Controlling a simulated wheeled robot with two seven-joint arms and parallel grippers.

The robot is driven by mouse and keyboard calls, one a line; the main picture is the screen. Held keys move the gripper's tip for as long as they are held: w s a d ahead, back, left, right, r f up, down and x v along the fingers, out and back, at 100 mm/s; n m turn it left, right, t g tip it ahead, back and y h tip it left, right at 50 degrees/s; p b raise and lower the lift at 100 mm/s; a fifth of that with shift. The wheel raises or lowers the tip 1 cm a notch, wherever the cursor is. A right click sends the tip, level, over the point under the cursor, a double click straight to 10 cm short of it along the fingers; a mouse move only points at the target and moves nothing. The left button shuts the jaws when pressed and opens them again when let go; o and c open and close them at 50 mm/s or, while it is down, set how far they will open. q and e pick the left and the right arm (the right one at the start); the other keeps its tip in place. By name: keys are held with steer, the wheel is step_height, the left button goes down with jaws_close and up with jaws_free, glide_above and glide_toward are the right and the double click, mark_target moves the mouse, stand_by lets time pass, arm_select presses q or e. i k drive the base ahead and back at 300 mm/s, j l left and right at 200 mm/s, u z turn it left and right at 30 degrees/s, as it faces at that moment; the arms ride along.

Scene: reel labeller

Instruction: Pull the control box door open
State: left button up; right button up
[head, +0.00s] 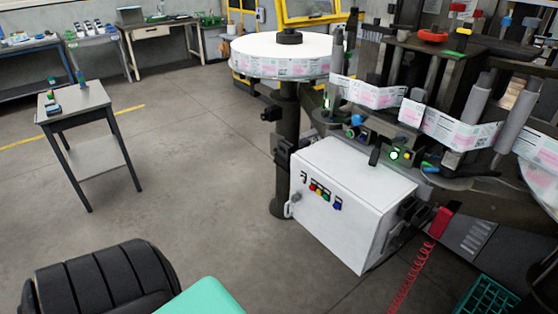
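The control box (360,172) is a white metal cabinet low on the labelling machine, right of the middle in the head view. Its door (330,228) is the front face, which carries a row of small coloured buttons (319,191). The door looks shut and flush with the box. A small grey handle-like fitting (291,207) sits at the door's left edge. Neither of my grippers is in view, and no gripper shows at the box.
A label reel (282,48) on a dark post stands behind the box. A red coiled cable (411,275) and a green crate (487,297) are to its right. A small grey table (77,103) stands left. The floor before the door is clear.

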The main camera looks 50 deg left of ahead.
mark_target(350, 231)
steer(key=u, duration=1.1)
